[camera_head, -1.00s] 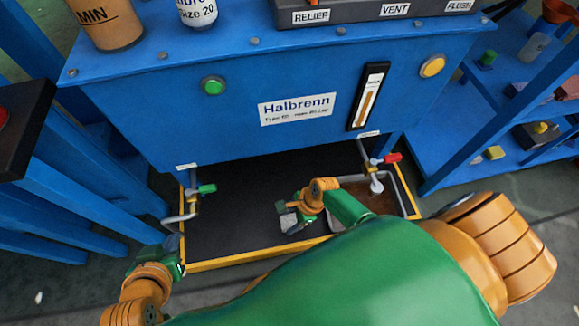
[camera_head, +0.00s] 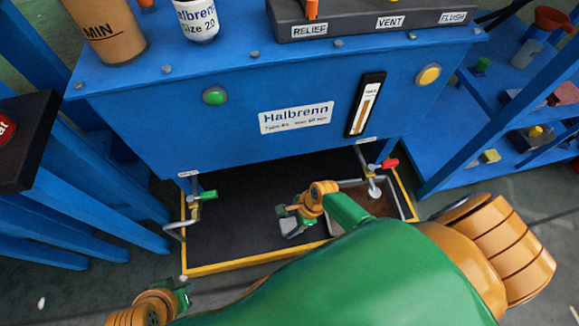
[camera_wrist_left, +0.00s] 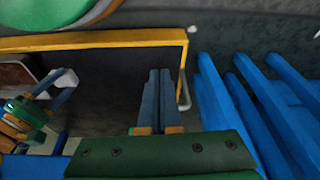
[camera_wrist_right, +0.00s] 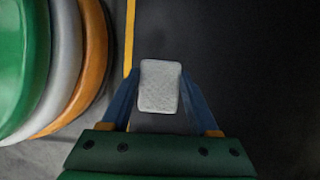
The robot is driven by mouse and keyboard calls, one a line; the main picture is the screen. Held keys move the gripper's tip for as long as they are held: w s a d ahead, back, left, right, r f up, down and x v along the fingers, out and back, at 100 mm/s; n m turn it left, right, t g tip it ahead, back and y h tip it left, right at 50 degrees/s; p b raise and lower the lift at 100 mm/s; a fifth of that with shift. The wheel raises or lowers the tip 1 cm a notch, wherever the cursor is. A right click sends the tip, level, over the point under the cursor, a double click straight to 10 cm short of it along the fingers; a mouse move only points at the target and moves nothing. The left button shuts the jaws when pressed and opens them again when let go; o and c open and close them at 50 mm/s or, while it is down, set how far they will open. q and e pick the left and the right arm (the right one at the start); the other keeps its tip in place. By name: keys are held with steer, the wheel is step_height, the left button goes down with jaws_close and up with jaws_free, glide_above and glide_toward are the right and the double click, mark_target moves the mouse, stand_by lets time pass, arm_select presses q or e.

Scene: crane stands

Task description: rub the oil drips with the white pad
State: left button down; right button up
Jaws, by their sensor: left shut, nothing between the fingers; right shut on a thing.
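The white pad (camera_wrist_right: 159,85) is held between the fingers of my right gripper (camera_wrist_right: 158,97), which is shut on it over the black floor. In the head view the pad (camera_head: 291,228) shows grey-white, low over the black floor of the yellow-edged bay (camera_head: 240,218), left of the metal pan. I cannot tell whether it touches the floor. My left gripper (camera_wrist_left: 160,98) is shut and empty, near the bay's front left corner; in the head view it (camera_head: 183,297) is at the bottom. I cannot make out oil drips on the dark floor; my right arm hides part of it.
A pan (camera_head: 378,205) with brown contents stands under the red-handled tap (camera_head: 388,165). A green-handled tap (camera_head: 207,195) hangs at the bay's left. The blue Halbrenn tank (camera_head: 180,125) overhangs the back. Blue posts (camera_head: 80,215) stand left; a blue shelf (camera_head: 440,155) stands right.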

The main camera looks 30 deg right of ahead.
steer(key=shift+r+p, duration=0.7)
steer(key=shift+p, duration=0.05)
arm_select(q)
step_height(320, 180, down, 7)
steer(key=p, duration=0.1)
steer(key=shift+a+r+g, duration=0.2)
steer(key=shift+g, duration=0.1)
arm_select(e)
steer(key=shift+r, duration=0.55)
